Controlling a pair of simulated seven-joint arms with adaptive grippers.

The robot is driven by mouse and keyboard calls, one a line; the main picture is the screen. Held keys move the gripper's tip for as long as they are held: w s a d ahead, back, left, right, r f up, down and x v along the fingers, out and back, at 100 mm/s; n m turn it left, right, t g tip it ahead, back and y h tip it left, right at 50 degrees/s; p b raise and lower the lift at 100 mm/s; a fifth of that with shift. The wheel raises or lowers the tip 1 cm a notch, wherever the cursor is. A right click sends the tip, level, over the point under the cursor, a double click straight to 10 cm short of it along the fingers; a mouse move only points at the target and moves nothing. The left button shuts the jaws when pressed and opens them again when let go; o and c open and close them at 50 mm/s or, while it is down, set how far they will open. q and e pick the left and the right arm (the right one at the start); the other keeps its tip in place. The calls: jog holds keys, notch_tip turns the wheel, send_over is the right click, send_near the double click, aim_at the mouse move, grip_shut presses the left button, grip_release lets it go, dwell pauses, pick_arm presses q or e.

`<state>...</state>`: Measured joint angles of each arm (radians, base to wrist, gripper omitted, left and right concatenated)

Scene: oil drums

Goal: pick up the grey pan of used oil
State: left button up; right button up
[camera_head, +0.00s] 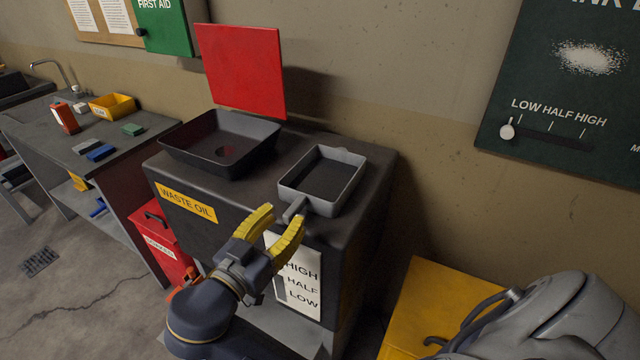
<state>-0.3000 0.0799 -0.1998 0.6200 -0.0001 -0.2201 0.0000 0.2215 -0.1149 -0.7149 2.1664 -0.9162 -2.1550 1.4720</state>
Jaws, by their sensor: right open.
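The grey pan (352,186) sits on the dark top of the waste oil cabinet (378,170), near its right side. Dark oil (324,180) lies in it. Its short handle (295,209) sticks out toward me over the cabinet's front edge. My right gripper (281,222) has yellow fingers and is open in front of the cabinet, with the fingertips close to the handle. I cannot tell whether they touch it. My left gripper is not in view.
A black basin with a drain hole (187,150) is left of the pan, with a raised red lid (243,70) behind it. A workbench (45,127) with small items stands at left. A red bin (165,240) is beside the cabinet. A grey rounded object (560,315) rests at lower right.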

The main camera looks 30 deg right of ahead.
aim_at(304, 196)
jog(key=shift+x, duration=3.35)
grip_shut()
